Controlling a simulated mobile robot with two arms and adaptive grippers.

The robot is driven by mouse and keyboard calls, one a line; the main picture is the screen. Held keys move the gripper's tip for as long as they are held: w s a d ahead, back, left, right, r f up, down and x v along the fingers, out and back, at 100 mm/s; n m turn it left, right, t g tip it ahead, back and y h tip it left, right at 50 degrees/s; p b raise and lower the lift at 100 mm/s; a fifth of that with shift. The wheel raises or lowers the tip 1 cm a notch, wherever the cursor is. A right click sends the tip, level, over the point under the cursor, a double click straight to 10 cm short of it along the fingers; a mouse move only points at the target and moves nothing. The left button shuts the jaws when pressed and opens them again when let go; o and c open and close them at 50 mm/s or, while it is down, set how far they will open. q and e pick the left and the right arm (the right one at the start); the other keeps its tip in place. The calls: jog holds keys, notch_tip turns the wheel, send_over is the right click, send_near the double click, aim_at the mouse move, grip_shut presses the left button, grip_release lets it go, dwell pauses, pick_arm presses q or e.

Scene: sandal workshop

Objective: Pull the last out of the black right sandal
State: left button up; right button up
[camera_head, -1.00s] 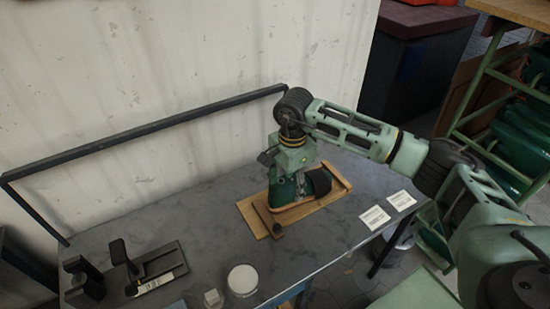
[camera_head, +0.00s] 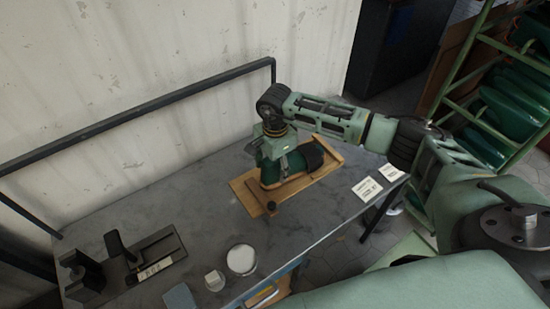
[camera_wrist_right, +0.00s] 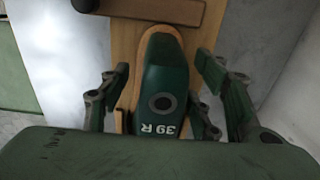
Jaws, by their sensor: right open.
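The green last (camera_head: 268,174), marked "39 R" in the right wrist view (camera_wrist_right: 163,78), sits in the sandal on a wooden board (camera_head: 334,163). The sandal's black strap (camera_head: 312,156) shows at the right end of the last in the head view. Its tan sole edge shows beside the last in the wrist view. My right gripper (camera_wrist_right: 166,104) is open, pointing down over the last. Its fingers stand on both sides of the last, with gaps visible. The gripper hides part of the last in the head view. My left gripper is out of view.
A wooden bar (camera_wrist_right: 160,10) lies across the board. White cards (camera_head: 367,188) lie to the right. A white round dish (camera_head: 241,259), a small pale block (camera_head: 214,280) and a black stand (camera_head: 150,259) are at the front left. A black rail (camera_head: 140,115) runs along the wall.

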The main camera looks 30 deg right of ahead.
grip_shut()
jog(key=c, duration=0.7)
grip_release()
jog(key=c, duration=0.6)
